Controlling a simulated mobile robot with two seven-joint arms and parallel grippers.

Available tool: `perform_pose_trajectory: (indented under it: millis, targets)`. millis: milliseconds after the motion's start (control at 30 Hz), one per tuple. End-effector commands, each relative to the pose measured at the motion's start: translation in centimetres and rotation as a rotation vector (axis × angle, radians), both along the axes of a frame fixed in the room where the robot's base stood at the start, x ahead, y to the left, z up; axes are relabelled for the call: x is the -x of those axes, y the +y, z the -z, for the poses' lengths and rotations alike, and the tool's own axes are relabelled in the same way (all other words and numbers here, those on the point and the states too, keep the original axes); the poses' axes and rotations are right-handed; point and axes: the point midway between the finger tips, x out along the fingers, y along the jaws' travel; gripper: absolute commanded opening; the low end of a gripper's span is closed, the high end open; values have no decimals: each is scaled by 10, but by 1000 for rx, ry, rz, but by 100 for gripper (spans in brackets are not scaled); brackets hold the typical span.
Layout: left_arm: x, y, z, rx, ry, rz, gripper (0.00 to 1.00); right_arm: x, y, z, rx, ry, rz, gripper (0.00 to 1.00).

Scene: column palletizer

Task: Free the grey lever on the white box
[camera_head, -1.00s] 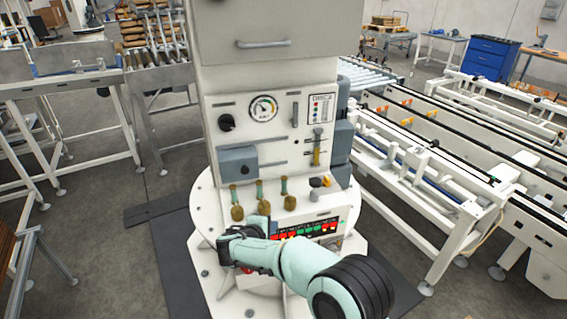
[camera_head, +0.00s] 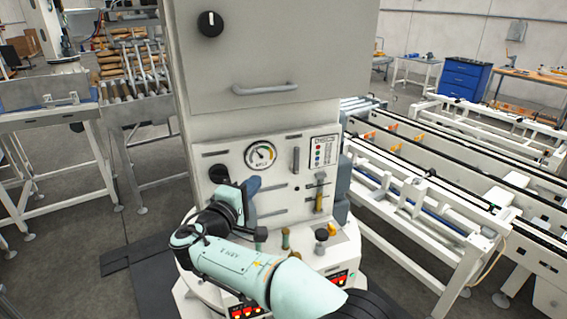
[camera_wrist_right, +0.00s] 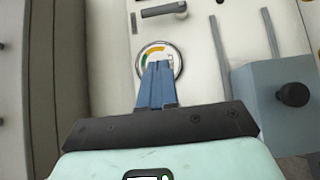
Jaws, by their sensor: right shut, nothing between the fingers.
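The white box (camera_head: 225,150) is a tall machine column with a front panel. A short grey upright bar (camera_head: 296,160), which looks like the grey lever, is on the panel right of the round gauge (camera_head: 260,155). In the right wrist view, the bar (camera_wrist_right: 163,10) lies at the top edge, beyond the gauge (camera_wrist_right: 158,58). My right gripper (camera_head: 252,184) is shut and empty, in front of the panel below and left of the gauge. Its blue fingers (camera_wrist_right: 156,80) overlap the gauge's edge in the wrist view; contact cannot be told. My left gripper is out of view.
A grey-blue housing with a black knob (camera_wrist_right: 292,94) projects from the panel beside my gripper. A yellow-marked slider (camera_head: 319,200) sits lower right. A conveyor (camera_head: 410,195) stands to the right.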

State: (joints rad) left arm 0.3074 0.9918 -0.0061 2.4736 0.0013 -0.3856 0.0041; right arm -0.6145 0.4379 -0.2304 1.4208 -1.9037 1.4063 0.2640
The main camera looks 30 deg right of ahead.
Motion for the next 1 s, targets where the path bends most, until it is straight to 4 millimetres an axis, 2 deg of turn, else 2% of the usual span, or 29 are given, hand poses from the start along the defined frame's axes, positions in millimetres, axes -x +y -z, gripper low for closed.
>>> perform_pose_trajectory:
  millis: [233, 633, 800, 1000]
  targets:
    - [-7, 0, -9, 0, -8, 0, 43, -12, -18, -2, 2, 1, 4, 0]
    - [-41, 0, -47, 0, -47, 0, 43, -62, -85, -5, 2, -3, 4, 0]
    - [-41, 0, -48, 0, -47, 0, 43, -55, -109, -1, 1, 1, 1, 0]
    - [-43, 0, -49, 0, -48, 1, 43, -53, -120, 0, 0, 2, 1, 0]
